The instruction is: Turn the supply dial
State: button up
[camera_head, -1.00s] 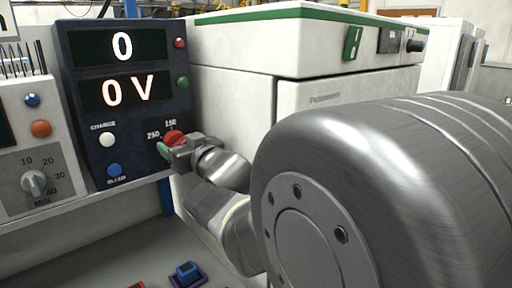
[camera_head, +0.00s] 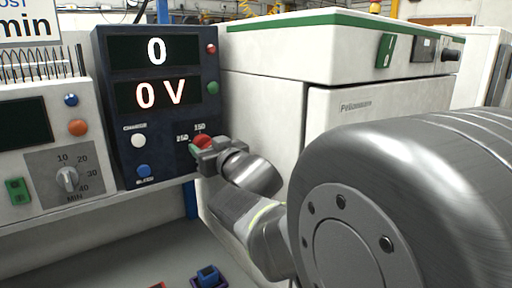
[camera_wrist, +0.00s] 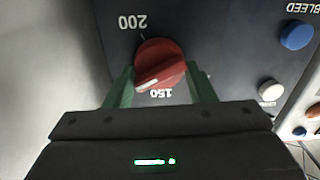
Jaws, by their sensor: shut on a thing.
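The supply dial is a round red knob (camera_head: 202,141) at the lower right of the dark blue panel (camera_head: 108,100). The wrist view shows the red dial (camera_wrist: 160,63) upside down, with a white pointer mark on its lower left edge and the numbers 200 and 150 around it. My gripper (camera_head: 204,150) is at the dial; its green fingers (camera_wrist: 161,80) lie on either side of the knob and are shut on it. The panel's displays (camera_head: 153,50) read 0 and 0 V. Part of the dial is hidden by my gripper in the head view.
A white charge button (camera_head: 138,140) and a blue bleed button (camera_head: 144,171) sit left of the dial. Further left is a timer knob (camera_head: 67,179). A white cabinet (camera_head: 265,120) stands close on the right. A small blue block (camera_head: 208,276) lies below.

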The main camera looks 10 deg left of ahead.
jog(key=n+b, duration=0.2)
jog(key=n, duration=0.2)
jog(key=n+b, duration=0.2)
jog(key=n, duration=0.2)
jog(key=n+b, duration=0.2)
jog(key=n, duration=0.1)
jog(key=shift+s+a+f+n+b, duration=0.15)
jog(key=shift+f+n+b, duration=0.1)
jog(key=shift+n+b, duration=0.15)
dwell(0.4)
jog(key=o, duration=1)
jog(key=shift+s+r, duration=0.1)
jog(key=shift+s+d+r+p, duration=0.1)
jog(key=shift+s+d+p, duration=0.1)
jog(key=shift+d+p, duration=0.15)
jog(key=shift+p+v, duration=4.5)
jog(key=shift+v, duration=2)
